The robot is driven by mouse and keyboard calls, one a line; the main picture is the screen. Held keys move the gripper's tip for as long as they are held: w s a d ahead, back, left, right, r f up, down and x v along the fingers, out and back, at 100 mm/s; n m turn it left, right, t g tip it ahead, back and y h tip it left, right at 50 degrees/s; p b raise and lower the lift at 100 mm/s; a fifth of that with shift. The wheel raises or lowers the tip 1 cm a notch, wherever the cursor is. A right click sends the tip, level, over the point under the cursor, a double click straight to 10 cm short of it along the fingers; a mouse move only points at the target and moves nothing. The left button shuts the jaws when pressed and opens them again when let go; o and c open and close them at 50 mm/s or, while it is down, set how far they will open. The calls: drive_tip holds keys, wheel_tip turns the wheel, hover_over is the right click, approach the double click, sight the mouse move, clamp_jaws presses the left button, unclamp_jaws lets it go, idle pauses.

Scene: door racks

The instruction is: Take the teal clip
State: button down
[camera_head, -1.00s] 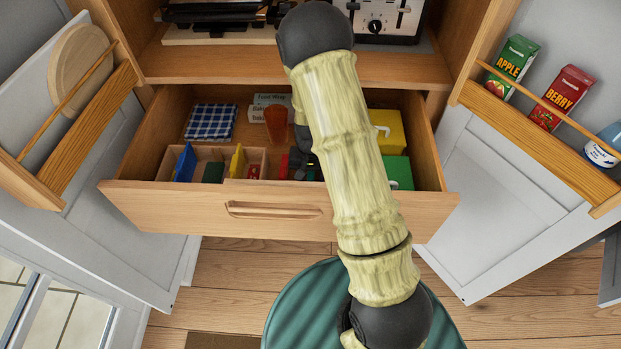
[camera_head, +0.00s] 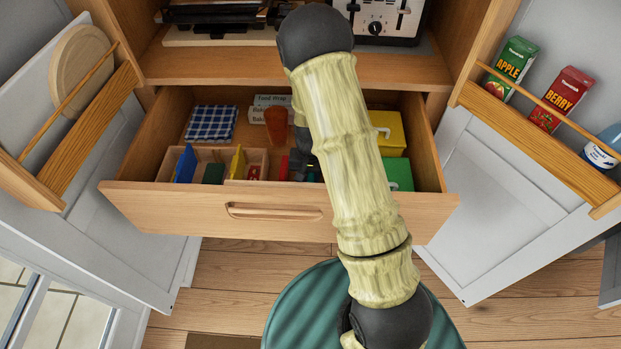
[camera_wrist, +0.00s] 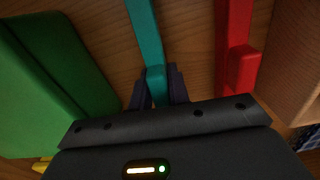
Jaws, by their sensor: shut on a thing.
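The teal clip (camera_wrist: 148,42) is a long narrow bar in the wrist view, running from the top edge down between my fingers. My gripper (camera_wrist: 158,92) is shut on its near end, with a dark finger on each side. In the head view my gripper (camera_head: 301,165) is down inside the open drawer, mostly hidden behind my arm. The teal clip cannot be made out clearly there.
A red clip (camera_wrist: 236,45) lies just right of the teal one, and a green box (camera_wrist: 50,85) is to the left. The open drawer (camera_head: 200,203) also holds a wooden divider tray, a blue checked cloth (camera_head: 211,123), an orange cup (camera_head: 276,125) and a yellow box (camera_head: 390,133).

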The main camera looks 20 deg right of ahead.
drive_tip(key=shift+r, duration=0.1)
wheel_tip(320, 180, up, 10)
drive_tip(key=shift+f+p, duration=0.1)
drive_tip(key=shift+p, duration=0.4)
